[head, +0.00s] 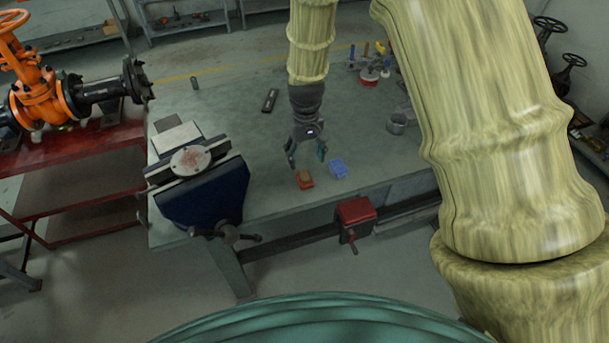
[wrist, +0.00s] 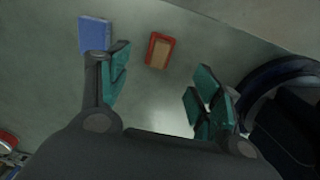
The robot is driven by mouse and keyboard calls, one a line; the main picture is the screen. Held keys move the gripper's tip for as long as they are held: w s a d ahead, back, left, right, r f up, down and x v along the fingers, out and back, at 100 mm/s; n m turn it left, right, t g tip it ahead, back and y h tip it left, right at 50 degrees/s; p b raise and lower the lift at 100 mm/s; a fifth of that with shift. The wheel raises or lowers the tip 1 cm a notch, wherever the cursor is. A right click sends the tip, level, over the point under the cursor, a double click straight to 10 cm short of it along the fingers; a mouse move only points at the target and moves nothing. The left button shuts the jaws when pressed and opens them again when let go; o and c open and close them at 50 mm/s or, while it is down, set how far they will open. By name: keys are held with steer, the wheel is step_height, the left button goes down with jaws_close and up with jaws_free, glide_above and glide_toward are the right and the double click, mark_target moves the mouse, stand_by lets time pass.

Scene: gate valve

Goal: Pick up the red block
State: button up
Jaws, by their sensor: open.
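The red block (head: 305,180) lies on the grey table near its front edge; it has a tan-brown top face. In the wrist view the red block (wrist: 160,50) lies beyond the fingertips, between the lines of the two fingers and nearer the left one. My gripper (head: 307,154) is open and empty, above the table and close to the block in the head view. In the wrist view my gripper (wrist: 160,82) shows its teal finger pads spread wide, apart from the block.
A blue block (head: 338,168) lies right of the red one; the left finger partly overlaps it in the wrist view (wrist: 94,34). A blue vise (head: 205,195) stands left on the table (head: 245,125). A red-topped clamp (head: 355,210) sits at the front edge. A metal cup (head: 397,123) stands right.

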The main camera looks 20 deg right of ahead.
mark_target(305, 175)
steer(key=f, duration=0.2)
steer(key=f+p, duration=0.1)
steer(key=shift+w+a+f, duration=0.1)
steer(key=shift+a+f, duration=0.2)
steer(key=shift+f, duration=0.1)
steer(key=shift+d+f+p, duration=0.15)
steer(key=shift+f+p, duration=0.4)
steer(key=shift+f, duration=0.45)
steer(key=shift+d+f+p, duration=0.15)
steer(key=shift+f+p, duration=0.4)
steer(key=shift+f, duration=0.4)
steer(key=shift+f+p, duration=0.35)
steer(key=shift+f, duration=0.95)
steer(key=c, duration=1.1)
